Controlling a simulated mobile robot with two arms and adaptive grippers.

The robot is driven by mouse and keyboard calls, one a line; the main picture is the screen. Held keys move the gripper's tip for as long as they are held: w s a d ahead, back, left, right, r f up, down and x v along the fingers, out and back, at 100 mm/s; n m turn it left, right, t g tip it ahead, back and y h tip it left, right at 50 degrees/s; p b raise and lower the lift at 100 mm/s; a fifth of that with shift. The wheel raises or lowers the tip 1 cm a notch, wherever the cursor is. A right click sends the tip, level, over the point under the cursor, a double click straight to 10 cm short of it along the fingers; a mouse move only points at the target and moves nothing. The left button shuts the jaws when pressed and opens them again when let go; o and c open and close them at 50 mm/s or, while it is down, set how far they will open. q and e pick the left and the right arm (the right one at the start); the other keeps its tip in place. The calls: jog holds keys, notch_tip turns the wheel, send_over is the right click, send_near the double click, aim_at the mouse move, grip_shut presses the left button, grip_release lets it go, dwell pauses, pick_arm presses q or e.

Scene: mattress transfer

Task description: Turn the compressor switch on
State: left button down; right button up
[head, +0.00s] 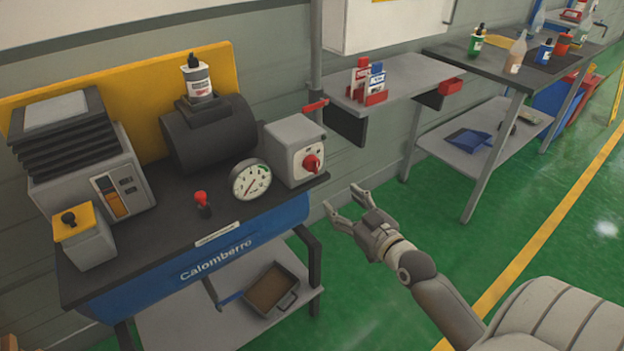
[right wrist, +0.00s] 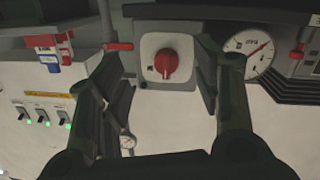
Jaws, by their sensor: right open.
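The compressor (head: 200,240) is a dark-topped bench unit with a blue "Calomberro" front. At its right end is a grey switch box (head: 292,135) with a red rotary knob (head: 312,162) on a white plate. In the right wrist view the red knob (right wrist: 166,64) shows between the fingers, its grip roughly upright. My right gripper (head: 339,199) is open and empty, in front of and slightly right of and below the knob, apart from it. My left gripper is not in view.
A round gauge (head: 250,180) and a small red-topped valve (head: 202,203) stand left of the box. A work table (head: 470,60) stands farther right. The green floor is clear.

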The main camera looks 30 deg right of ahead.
aim_at(317, 168)
jog(key=shift+t, duration=0.5)
jog(key=w+r, duration=0.1)
jog(key=w, duration=0.2)
jog(key=w+r, duration=0.1)
jog(key=w, duration=0.3)
jog(key=w+a+r+p, duration=0.1)
jog(key=w, duration=0.2)
jog(key=shift+w+r, duration=0.35)
jog(key=shift+d, duration=0.1)
jog(key=c, duration=1)
